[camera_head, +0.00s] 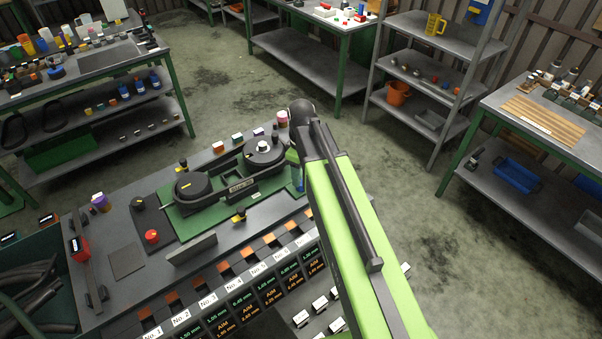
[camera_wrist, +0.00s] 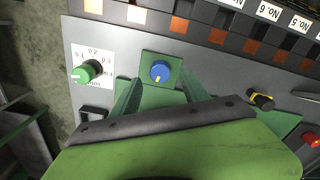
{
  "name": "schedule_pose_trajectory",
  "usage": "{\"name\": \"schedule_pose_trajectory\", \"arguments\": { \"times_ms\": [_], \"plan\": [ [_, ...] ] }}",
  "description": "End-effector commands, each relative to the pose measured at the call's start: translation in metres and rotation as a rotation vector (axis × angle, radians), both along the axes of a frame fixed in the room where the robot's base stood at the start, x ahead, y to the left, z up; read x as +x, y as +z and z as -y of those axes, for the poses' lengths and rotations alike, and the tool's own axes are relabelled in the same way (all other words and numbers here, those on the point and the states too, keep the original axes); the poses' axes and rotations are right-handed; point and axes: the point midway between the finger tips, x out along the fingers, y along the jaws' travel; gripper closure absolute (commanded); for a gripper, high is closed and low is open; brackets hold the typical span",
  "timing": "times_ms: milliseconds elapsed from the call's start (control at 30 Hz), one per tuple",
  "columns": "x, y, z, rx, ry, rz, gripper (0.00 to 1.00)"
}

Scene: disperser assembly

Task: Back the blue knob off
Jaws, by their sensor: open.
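The blue knob (camera_wrist: 160,71) sits on a small green square plate (camera_wrist: 148,57) in the wrist view. A yellow mark on the knob points toward the bottom of the picture. My gripper (camera_wrist: 160,78) is open, with one green finger on each side below the knob. I cannot tell whether either finger touches it.
A green knob (camera_wrist: 84,73) on a white numbered dial stands left of the plate. A black-and-yellow knob (camera_wrist: 261,100) and a red button (camera_wrist: 311,139) lie to the right. Labelled slots line the bench edge. The head view shows two round black reels (camera_head: 192,186) on the bench.

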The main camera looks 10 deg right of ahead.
Motion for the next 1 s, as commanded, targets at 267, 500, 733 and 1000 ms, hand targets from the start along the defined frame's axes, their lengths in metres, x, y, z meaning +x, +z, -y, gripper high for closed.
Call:
{"name": "schedule_pose_trajectory", "arguments": {
  "times_ms": [267,500,733,1000],
  "plan": [
    [0.000,0.077,0.000,0.000,0.000,0.000,0.47],
    [-0.001,0.127,0.000,0.001,0.000,-0.001,0.47],
    [-0.001,0.138,0.000,0.001,0.000,-0.001,0.47],
    [-0.001,0.136,0.000,0.001,0.000,-0.001,0.47]
  ]
}}
